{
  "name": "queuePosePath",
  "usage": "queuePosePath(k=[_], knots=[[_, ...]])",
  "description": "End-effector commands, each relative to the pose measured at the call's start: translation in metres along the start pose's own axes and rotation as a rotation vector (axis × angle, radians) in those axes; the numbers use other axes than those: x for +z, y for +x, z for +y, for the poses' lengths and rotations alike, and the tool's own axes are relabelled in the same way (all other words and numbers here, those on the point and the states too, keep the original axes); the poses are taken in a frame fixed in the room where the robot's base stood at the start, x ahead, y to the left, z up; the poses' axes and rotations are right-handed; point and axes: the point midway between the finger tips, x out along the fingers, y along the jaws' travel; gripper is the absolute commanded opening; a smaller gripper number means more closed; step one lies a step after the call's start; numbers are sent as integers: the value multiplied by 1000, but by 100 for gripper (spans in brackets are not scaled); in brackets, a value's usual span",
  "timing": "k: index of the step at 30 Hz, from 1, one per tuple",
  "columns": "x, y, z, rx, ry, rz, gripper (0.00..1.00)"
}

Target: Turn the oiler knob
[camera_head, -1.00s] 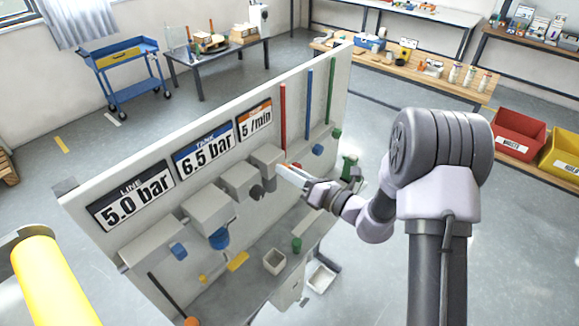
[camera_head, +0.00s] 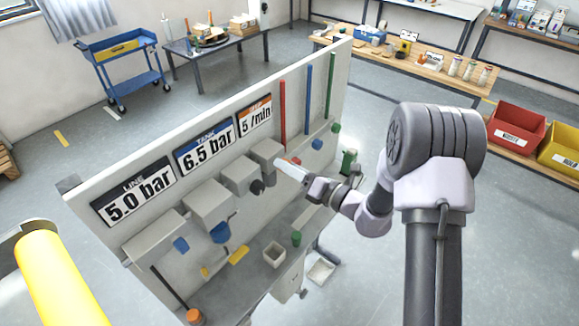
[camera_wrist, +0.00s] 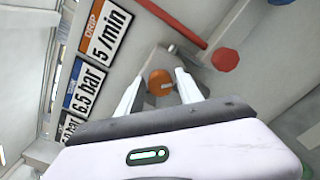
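The oiler knob is most likely the round orange knob (camera_wrist: 160,84) in the wrist view, at the grey box below the "DRIP 5 /min" sign (camera_head: 255,119). My gripper (camera_wrist: 160,76) is open, with one pale finger on each side of this knob. I cannot tell whether the fingers touch it. In the head view my gripper (camera_head: 283,166) is beside the rightmost grey box (camera_head: 266,152), and the orange knob is hidden there.
A red knob (camera_wrist: 225,59) is close to the right of my fingers, below the red pipe (camera_head: 283,112). Blue (camera_head: 317,144) and green (camera_head: 336,128) knobs are farther along the panel. Other grey boxes (camera_head: 210,200) stand to the left. Open floor lies right of the panel.

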Motion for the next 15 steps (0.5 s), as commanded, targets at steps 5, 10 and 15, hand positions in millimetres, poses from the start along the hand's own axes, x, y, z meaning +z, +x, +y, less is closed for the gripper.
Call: queuePosePath(k=[5, 10, 15], knots=[[0, 0, 0, 0, -1, 0, 53], [0, -1, 0, 0, -1, -1, 53], [1, -26, -2, -4, 1, -3, 53]])
